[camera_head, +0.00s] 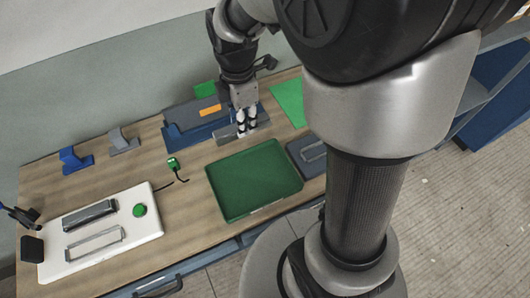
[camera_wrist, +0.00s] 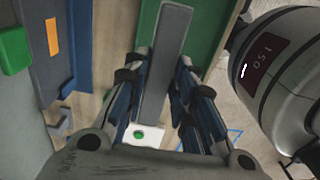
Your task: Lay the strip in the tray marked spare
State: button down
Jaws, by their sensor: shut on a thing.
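My gripper (camera_head: 246,124) is shut on a long flat grey strip (camera_head: 225,134) above the back middle of the workbench. In the wrist view the strip (camera_wrist: 166,62) runs lengthwise between the fingers (camera_wrist: 163,75), with green surface beyond it. A shallow green tray (camera_head: 215,177) lies in front of my gripper, and its floor looks bare. A smaller dark grey tray (camera_head: 293,149) with a light bar-like piece in it sits to its right, partly hidden by my arm. I can read no "spare" marking on either tray.
A blue holder (camera_head: 180,137) with grey boards and an orange label stands just behind the strip. A white panel (camera_head: 152,226) with a green button is at the front left. A small green item (camera_head: 173,163) with a black cable lies between panel and green tray.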

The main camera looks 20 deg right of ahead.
notch_tip(320, 180, down, 20)
jog(key=b, duration=0.6)
jog(key=shift+f, duration=0.1)
jog(key=c, duration=1.3)
grip_release()
jog(key=s+r+m+t+p, duration=0.1)
jog(key=s+r+m+p, duration=0.2)
jog(key=r, duration=0.9)
jog(key=s+r+m+t+p, duration=0.1)
jog(key=s+r+m, duration=0.3)
jog(key=r, duration=0.8)
jog(key=s+r+m+t, duration=0.1)
jog(key=s+r+m, duration=0.1)
jog(key=s+m, duration=0.1)
jog(key=s+r+m, duration=0.1)
jog(key=s+m, duration=0.2)
jog(key=m, duration=0.1)
jog(key=s+r+m+t, duration=0.1)
jog(key=s+r+m, duration=0.1)
jog(key=s+m, duration=0.1)
jog(key=shift+s+a+r+m+t, duration=0.2)
jog(key=shift+s+r+m+t, duration=0.15)
jog(key=shift+m, duration=0.15)
